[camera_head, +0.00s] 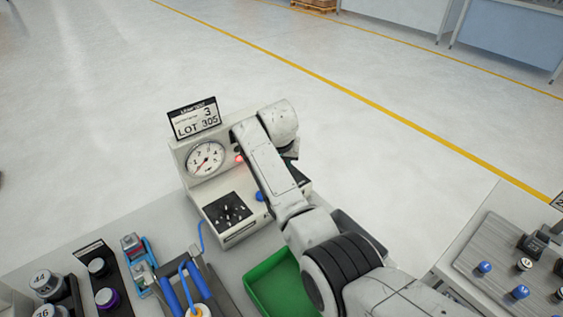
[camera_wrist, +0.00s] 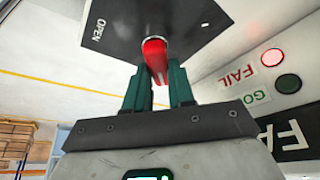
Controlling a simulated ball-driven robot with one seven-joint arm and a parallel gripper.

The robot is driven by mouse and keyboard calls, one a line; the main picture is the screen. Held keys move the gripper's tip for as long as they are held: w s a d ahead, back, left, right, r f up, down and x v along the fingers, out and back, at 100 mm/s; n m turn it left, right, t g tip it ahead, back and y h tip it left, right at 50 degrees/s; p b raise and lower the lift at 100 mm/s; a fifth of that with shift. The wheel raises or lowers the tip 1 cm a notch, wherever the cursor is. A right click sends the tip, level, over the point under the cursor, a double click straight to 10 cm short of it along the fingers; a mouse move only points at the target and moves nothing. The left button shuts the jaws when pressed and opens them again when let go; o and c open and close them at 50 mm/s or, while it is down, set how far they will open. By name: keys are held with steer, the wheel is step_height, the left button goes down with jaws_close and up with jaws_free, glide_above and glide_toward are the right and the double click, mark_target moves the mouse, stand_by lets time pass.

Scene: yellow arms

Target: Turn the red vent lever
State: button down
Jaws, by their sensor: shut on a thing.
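The red vent lever (camera_wrist: 154,55) shows in the wrist view, below a dark plate marked OPEN (camera_wrist: 118,28). My gripper (camera_wrist: 160,82) has its two green fingers shut on the lever, one on each side. In the head view the lever and my gripper are hidden behind my arm. The tester (camera_head: 222,228) it belongs to is a pale box with a round dial gauge (camera_head: 206,158) and a LOT 305 sign (camera_head: 196,119).
A red lamp by FAIL (camera_wrist: 272,57) is lit; the lamp by GO (camera_wrist: 288,84) is dark green. A green tray (camera_head: 270,268) lies in front of the tester. Racks with weights (camera_head: 98,267) and blue-handled pliers (camera_head: 185,290) are at the left. A board with knobs (camera_head: 500,262) stands at the right.

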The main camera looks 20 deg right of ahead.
stand_by(0.4)
steer(key=c, duration=1)
jaws_free()
steer(key=shift+o, duration=0.2)
steer(key=b+v, duration=0.1)
steer(key=v, duration=0.9)
steer(key=shift+a+r, duration=0.15)
steer(key=shift+r, duration=0.2)
steer(key=shift+s, duration=0.1)
